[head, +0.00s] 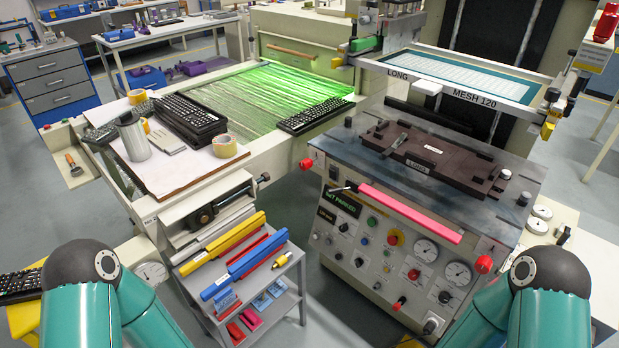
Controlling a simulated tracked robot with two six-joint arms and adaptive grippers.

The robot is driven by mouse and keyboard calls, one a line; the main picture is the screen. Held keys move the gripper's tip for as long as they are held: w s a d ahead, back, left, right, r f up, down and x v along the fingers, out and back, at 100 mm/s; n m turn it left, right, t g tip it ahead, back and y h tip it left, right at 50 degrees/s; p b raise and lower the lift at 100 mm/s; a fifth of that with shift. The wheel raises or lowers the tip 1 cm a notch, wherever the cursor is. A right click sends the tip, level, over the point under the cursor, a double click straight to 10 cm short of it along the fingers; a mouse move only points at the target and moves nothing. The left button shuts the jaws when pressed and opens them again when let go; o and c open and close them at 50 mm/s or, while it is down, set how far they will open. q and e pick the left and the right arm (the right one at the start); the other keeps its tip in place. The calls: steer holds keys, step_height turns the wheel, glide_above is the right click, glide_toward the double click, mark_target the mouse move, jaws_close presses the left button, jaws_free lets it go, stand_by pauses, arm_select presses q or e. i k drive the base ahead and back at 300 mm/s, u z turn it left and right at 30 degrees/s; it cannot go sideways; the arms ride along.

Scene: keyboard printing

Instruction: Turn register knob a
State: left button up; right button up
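The printing machine (480,222) stands right of centre, with a dark plate (430,155) marked LONG on its bed. Another small black knob (348,121) is at the bed's left edge. The front panel (385,255) carries several black knobs, coloured buttons and dials. No label that I can read marks any knob as register knob a. Only my teal arm links show, at the bottom left and bottom right; neither gripper is in view.
A small shelf cart (245,285) with coloured squeegee-like bars stands left of the machine. A table (180,170) with keyboards and tape is further left. The MESH 120 screen frame (465,85) is above the bed.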

mark_target(307, 164)
steer(key=u, duration=0.95)
steer(key=i, duration=0.5)
steer(key=u, duration=0.1)
